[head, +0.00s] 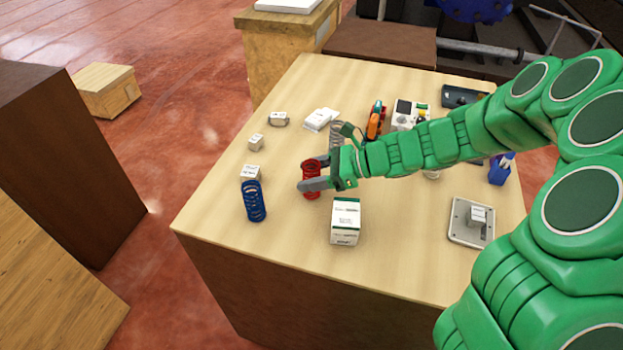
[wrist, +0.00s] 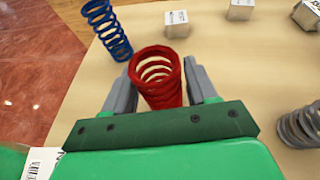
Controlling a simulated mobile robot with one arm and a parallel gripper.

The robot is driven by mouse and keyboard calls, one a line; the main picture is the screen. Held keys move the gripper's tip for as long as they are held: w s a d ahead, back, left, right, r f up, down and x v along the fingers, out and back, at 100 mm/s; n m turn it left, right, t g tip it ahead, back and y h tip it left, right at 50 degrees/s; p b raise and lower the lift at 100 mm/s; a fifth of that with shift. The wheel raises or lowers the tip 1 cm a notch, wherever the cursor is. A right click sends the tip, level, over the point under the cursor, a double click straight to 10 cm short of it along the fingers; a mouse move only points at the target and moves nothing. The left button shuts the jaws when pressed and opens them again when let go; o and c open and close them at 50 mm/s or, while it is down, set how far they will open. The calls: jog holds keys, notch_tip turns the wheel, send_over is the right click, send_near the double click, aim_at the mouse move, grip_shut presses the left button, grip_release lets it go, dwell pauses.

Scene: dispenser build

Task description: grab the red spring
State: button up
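The red spring (head: 311,180) stands upright on the table, left of the middle. My gripper (head: 314,173) reaches in from the right, with one finger on each side of the spring. In the wrist view, the red spring (wrist: 158,78) sits between the two grey fingers of my gripper (wrist: 160,85). The fingers are apart, and slivers of table show between them and the spring's lower coils. The gripper looks open around it. The far side of the spring's base is hidden.
A blue spring (head: 253,201) stands to the left, and a grey spring (head: 337,133) behind my gripper. A white-and-green box (head: 345,221) stands close in front. Small white cubes (head: 250,172) lie near the left edge. The table's front left corner is clear.

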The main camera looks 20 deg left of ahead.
jog(key=c, duration=0.7)
